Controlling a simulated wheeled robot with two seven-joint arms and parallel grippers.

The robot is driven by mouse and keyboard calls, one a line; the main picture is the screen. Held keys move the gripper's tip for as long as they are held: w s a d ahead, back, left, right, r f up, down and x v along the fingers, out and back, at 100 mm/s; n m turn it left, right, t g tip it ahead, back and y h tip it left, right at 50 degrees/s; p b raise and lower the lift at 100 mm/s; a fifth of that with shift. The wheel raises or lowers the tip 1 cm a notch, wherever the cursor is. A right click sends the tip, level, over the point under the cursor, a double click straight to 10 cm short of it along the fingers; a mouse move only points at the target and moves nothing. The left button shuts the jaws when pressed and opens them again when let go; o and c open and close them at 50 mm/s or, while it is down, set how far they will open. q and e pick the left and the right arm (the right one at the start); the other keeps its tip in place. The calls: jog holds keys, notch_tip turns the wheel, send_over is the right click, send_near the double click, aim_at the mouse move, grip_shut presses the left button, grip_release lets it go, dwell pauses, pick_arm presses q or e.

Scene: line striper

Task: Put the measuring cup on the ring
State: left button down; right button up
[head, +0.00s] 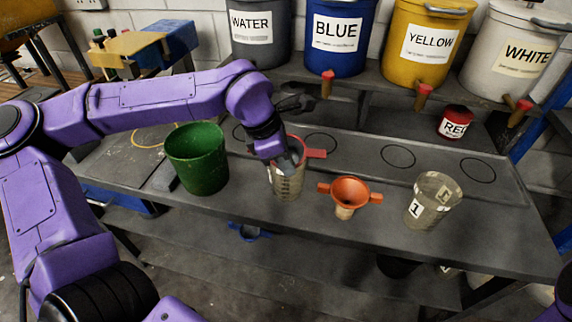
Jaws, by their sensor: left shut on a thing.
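A clear measuring cup (288,188) with graduation marks stands or hovers at the middle of the bench; I cannot tell whether its base touches. My left gripper (290,160) reaches down at its rim and is shut on it, hiding part of the rim. A red part (315,154) shows at the rim's right side. Dark rings are drawn on the bench's rear strip, including one behind the cup (320,134), one to the right (398,146) and one farther right (478,159). A yellow ring (137,146) is partly hidden at the left. My right gripper is out of view.
A green bucket (196,162) stands close left of the cup. An orange funnel (349,190) and a clear container marked 1 (432,200) stand to the right. A red can (455,122) and several labelled buckets, including the yellow one (425,50), are behind, with spouts overhanging the rings.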

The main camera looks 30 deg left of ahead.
pick_arm(q)
jog(key=shift+f, duration=1.05)
jog(key=c, duration=1.3)
grip_release()
jog(key=shift+o, duration=0.2)
